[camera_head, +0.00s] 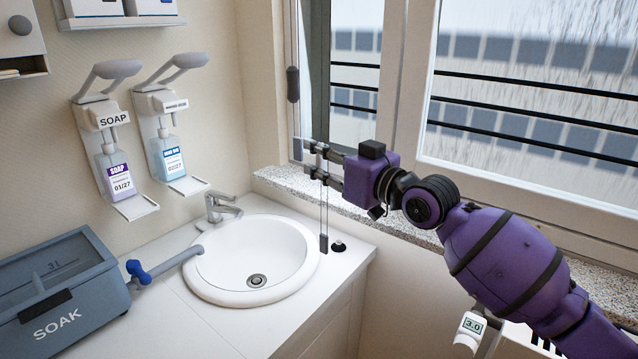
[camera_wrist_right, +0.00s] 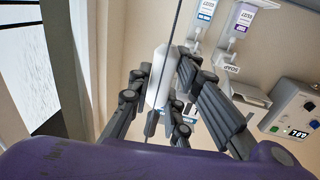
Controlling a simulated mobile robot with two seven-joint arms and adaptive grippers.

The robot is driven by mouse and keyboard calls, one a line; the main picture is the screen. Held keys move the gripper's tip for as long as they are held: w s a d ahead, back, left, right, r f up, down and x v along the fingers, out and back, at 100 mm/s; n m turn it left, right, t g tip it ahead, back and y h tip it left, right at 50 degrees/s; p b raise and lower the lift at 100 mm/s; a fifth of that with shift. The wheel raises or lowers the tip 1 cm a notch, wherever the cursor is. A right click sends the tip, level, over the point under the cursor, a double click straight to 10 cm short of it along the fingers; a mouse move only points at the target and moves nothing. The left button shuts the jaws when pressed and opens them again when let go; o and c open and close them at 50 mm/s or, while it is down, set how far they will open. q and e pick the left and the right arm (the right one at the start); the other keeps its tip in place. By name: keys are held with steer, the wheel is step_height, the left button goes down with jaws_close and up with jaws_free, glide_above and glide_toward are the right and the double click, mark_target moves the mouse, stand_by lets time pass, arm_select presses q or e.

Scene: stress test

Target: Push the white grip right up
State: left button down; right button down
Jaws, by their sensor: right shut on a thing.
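The white grip (camera_wrist_right: 160,76) is an elongated, faceted piece on a thin cord (camera_wrist_right: 176,22). In the right wrist view it sits between the fingers of my right gripper (camera_wrist_right: 158,98), which is shut on it. In the head view my purple right arm comes in from the right, and the right gripper (camera_head: 316,163) is at the cord beside the window frame, above the sill. The fingers largely hide the grip there. The cord runs on down below the gripper to a dark end piece (camera_head: 323,243). My left gripper is not in view.
A dark oblong handle (camera_head: 292,84) hangs higher up, left of the window. The window frame (camera_head: 398,75) and speckled sill (camera_head: 385,214) are close to my right arm. A sink (camera_head: 214,277) and tap (camera_head: 219,207) lie below left. Soap dispensers (camera_head: 113,170) hang on the wall.

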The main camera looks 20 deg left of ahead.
step_height(320, 180, up, 8)
steer(key=shift+r+p, duration=0.2)
steer(key=shift+p, duration=0.4)
steer(key=c, duration=1.6)
jaws_free()
steer(key=shift+f, duration=0.1)
steer(key=v, duration=1.2)
